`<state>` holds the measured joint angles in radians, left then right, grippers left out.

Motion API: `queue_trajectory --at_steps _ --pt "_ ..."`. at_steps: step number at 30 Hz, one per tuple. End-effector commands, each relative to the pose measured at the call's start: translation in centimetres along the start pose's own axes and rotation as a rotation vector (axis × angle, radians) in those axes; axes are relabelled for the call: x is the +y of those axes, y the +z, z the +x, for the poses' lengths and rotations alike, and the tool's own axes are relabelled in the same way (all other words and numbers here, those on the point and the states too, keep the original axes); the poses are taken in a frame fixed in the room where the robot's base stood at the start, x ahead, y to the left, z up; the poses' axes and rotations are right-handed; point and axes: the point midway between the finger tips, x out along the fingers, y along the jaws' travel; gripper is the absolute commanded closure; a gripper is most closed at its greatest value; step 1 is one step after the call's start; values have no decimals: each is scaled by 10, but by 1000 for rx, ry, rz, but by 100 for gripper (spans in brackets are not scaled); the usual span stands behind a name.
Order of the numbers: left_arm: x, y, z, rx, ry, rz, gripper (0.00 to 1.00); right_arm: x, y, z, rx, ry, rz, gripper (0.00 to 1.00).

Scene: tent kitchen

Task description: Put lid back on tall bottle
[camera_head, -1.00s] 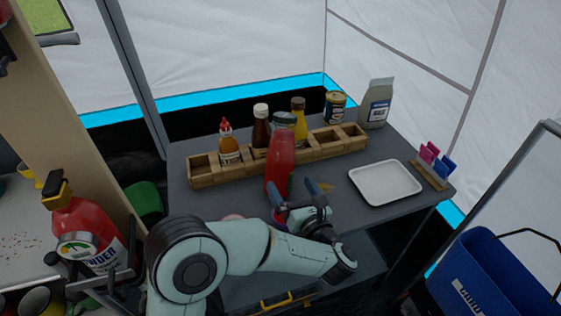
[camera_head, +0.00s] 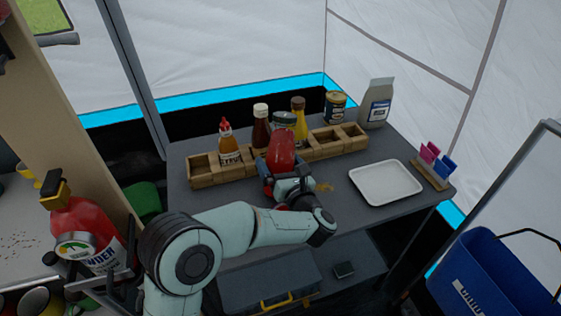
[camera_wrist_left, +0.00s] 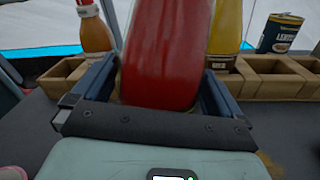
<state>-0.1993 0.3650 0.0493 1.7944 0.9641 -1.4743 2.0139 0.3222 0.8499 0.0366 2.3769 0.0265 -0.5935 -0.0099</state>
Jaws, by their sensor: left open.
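A tall red bottle (camera_head: 281,153) stands on the grey table in front of the wooden rack. My left gripper (camera_head: 282,179) is low at the bottle, with its fingers on either side of it. In the left wrist view, the red bottle (camera_wrist_left: 166,50) fills the space between the open fingers (camera_wrist_left: 158,92). Its top is out of that view. In the head view, a dark green-grey top (camera_head: 284,119) shows just behind or above the red body; I cannot tell whether it belongs to this bottle. I cannot make out a loose lid. My right gripper is not in view.
The wooden rack (camera_head: 204,172) holds an orange sauce bottle (camera_head: 229,152), a brown bottle (camera_head: 261,130) and a yellow bottle (camera_head: 298,121). A white tray (camera_head: 386,182) lies right of my gripper. A can (camera_head: 335,107) and a grey bag (camera_head: 377,104) stand behind.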

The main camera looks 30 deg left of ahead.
Motion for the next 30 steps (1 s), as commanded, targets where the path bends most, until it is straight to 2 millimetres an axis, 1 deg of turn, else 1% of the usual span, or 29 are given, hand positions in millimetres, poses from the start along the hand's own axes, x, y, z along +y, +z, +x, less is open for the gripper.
queue_trajectory --at_steps 3,11,12,14,15,17,18,20,21,27,30 --pt "0 0 4 0 -2 1 0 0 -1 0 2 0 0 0" --pt "0 0 4 0 -2 1 0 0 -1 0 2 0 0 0" --pt "0 0 4 0 -2 1 3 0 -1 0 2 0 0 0" --pt "0 0 4 0 -2 1 23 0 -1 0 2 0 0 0" --pt "0 0 4 0 -2 1 36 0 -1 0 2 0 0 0" --pt "0 0 4 0 -2 1 55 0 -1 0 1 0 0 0" --pt "0 0 4 0 -2 0 68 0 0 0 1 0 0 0" --pt "-1 0 4 0 -2 0 88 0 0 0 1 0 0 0" --pt "0 3 4 -6 0 -5 96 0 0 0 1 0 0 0" --pt "0 4 4 -6 -1 -4 96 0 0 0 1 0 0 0" --pt "1 8 4 -6 0 -5 96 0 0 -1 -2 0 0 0"
